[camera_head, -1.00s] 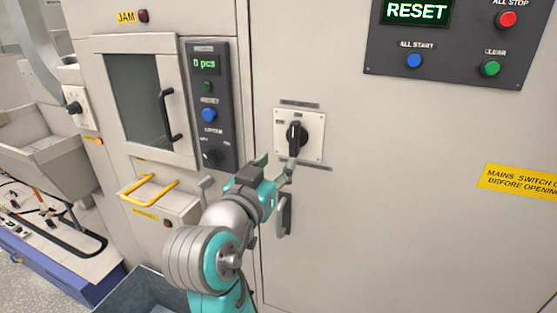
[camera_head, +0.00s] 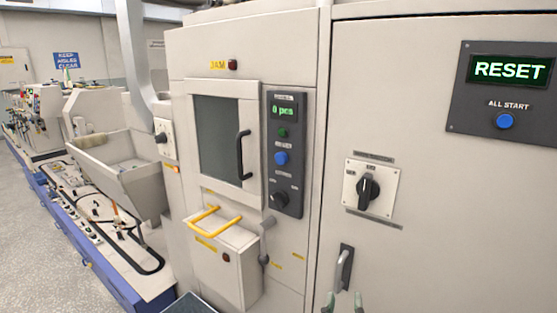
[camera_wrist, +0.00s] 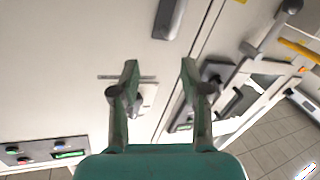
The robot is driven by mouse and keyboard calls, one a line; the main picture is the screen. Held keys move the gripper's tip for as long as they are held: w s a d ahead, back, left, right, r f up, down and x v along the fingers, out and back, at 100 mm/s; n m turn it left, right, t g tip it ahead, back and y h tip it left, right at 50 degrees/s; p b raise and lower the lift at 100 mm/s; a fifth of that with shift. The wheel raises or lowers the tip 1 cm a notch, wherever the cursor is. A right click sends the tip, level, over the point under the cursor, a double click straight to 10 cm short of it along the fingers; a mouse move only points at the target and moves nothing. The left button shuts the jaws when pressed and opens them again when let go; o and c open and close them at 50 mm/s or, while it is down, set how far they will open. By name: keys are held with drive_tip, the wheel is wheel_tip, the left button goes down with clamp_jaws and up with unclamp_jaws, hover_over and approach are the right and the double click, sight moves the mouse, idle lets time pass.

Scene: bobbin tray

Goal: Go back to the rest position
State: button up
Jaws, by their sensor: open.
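The end of my gripper (camera_head: 344,303) shows at the bottom edge of the head view. Only its two fingertips are in sight there, below the grey cabinet handle (camera_head: 344,268). In the wrist view my gripper (camera_wrist: 159,72) has its two fingers spread apart, with nothing between them. The black rotary switch (camera_head: 368,189) sits on its pale plate on the cabinet door, above and to the right of the gripper in the head view. The fingers are clear of it. The rest of my arm is out of the head view.
The cabinet front (camera_head: 440,250) fills the right side. A panel with a lit RESET display (camera_head: 510,69) and a blue button is at upper right. Left of it are a windowed door (camera_head: 218,140), a control strip (camera_head: 285,190) and a yellow handle (camera_head: 213,221) that juts out.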

drive_tip(key=s+d+f+n+g+y, duration=0.1)
drive_tip(key=s+f+n+y, duration=0.15)
drive_tip(key=s+f, duration=0.65)
drive_tip(key=s+d+f+n+y, duration=0.1)
drive_tip(key=s+d+f+y, duration=0.15)
drive_tip(key=s+f, duration=0.7)
drive_tip(key=s+r+m, duration=0.1)
drive_tip(key=s, duration=1)
drive_tip(key=s+d+r+m+g, duration=0.1)
drive_tip(key=s+m, duration=0.1)
drive_tip(key=s, duration=1)
drive_tip(key=shift+s+d+r, duration=0.2)
drive_tip(key=shift+d+r, duration=0.05)
